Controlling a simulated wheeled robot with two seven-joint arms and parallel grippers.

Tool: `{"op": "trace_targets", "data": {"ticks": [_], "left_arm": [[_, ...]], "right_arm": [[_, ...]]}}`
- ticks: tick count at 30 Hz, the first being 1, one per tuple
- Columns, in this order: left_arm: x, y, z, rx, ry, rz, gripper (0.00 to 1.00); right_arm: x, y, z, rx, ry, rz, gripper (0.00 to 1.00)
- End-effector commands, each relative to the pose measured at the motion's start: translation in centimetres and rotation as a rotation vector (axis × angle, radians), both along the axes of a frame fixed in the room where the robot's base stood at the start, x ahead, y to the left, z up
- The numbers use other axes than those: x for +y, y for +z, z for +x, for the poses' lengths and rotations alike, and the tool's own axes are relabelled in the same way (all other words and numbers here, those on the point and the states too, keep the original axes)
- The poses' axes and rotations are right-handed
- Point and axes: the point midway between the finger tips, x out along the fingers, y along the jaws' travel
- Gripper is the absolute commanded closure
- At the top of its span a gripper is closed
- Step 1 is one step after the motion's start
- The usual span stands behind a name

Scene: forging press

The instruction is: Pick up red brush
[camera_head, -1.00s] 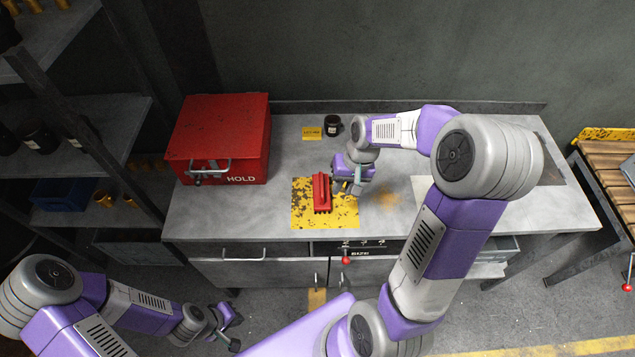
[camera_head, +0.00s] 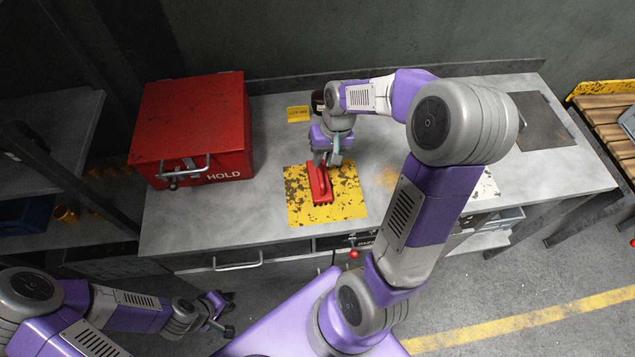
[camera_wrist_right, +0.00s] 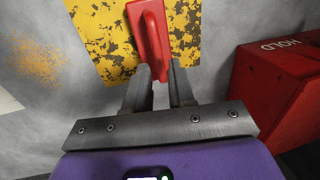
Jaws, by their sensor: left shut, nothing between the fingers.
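The red brush (camera_head: 320,184) lies on a worn yellow mat (camera_head: 348,196) on the grey workbench. My right gripper (camera_head: 328,162) is over the brush's far end. In the right wrist view the brush (camera_wrist_right: 150,35) reaches toward the gap between my right fingertips (camera_wrist_right: 158,68). The fingers are apart, with a visible gap between them. I cannot tell whether either finger touches the brush. My left gripper (camera_head: 222,312) is low at the left, off the bench front, shut and empty.
A red HOLD box (camera_head: 195,130) stands left of the mat on the bench (camera_head: 265,215). A small yellow tag (camera_head: 298,114) and a dark cup (camera_head: 318,100) are behind my right gripper. A dark plate (camera_head: 540,120) lies at the right. Shelves (camera_head: 60,170) stand at the left.

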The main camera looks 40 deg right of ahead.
Motion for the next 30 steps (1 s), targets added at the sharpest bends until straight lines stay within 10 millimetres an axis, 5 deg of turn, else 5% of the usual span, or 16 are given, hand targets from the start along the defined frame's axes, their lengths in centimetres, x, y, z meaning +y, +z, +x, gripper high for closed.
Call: {"op": "trace_targets", "data": {"ticks": [15, 25, 30], "left_arm": [[0.0, -1.5, 0.0, 0.000, 0.000, 0.000, 1.00], [0.0, -1.5, 0.0, 0.000, 0.000, 0.000, 1.00], [0.0, -1.5, 0.0, 0.000, 0.000, 0.000, 1.00]], "right_arm": [[1.0, -6.6, 0.2, 0.003, 0.001, 0.002, 0.76], [1.1, -7.3, 0.3, 0.001, 0.000, 0.000, 0.76], [1.1, -7.2, 0.3, 0.001, 0.000, 0.000, 1.00]]}}
